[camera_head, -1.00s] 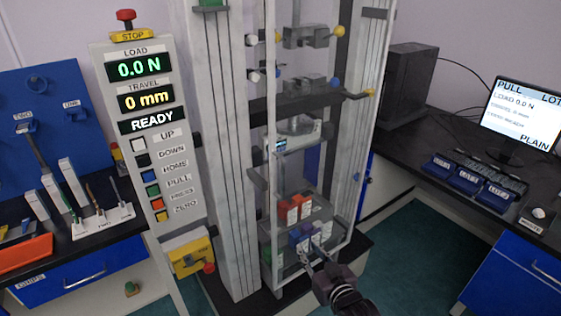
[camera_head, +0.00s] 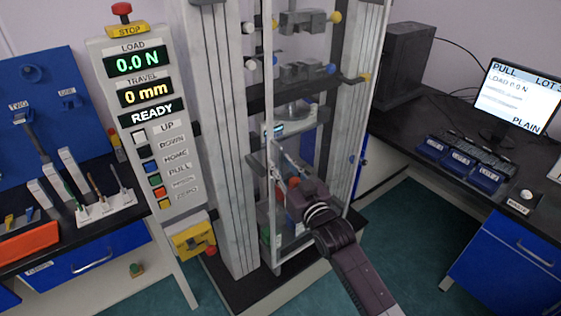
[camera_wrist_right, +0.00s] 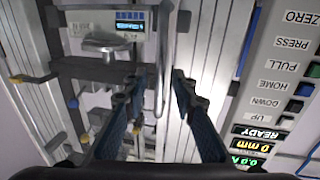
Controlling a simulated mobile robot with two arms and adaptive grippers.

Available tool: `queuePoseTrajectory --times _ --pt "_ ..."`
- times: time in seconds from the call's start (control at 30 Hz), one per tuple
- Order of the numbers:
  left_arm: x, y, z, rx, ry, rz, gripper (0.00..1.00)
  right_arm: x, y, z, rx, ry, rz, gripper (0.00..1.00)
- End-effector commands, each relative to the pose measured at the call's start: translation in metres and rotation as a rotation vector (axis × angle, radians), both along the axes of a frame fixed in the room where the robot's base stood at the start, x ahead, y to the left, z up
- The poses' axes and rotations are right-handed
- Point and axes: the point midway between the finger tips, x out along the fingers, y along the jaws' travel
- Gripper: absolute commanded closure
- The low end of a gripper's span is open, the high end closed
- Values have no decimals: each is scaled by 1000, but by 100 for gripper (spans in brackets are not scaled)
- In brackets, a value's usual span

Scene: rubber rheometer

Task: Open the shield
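The shield (camera_head: 270,110) is a tall clear panel in a light frame on the front of the test machine. In the head view it appears closed across the work space. My right gripper (camera_head: 281,166) is in front of it, near its left frame edge at mid height. In the right wrist view the two fingers of my right gripper (camera_wrist_right: 157,80) are apart, with a slim grey bar, apparently the shield's handle (camera_wrist_right: 164,60), seen between them. I cannot tell whether they touch it. My left gripper is not in view.
A control panel (camera_head: 130,45) reading READY stands left of the machine column (camera_head: 229,150). A yellow box with a red button (camera_head: 192,239) sits below it. At right, a dark bench holds blue bins (camera_head: 460,162) and a monitor (camera_head: 517,100). Open floor lies between.

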Motion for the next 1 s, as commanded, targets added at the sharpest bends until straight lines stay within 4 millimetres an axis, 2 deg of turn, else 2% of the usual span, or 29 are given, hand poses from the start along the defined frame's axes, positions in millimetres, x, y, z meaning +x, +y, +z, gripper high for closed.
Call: queuePoseTrajectory --times 0.2,0.47,0.7,1.0 --pt "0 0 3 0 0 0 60 9 4 0 0 0 0 75" --pt "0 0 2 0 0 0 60 9 4 0 0 0 0 75" --pt "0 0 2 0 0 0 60 9 4 0 0 0 0 100" --pt "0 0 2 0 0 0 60 9 4 0 0 0 0 100"
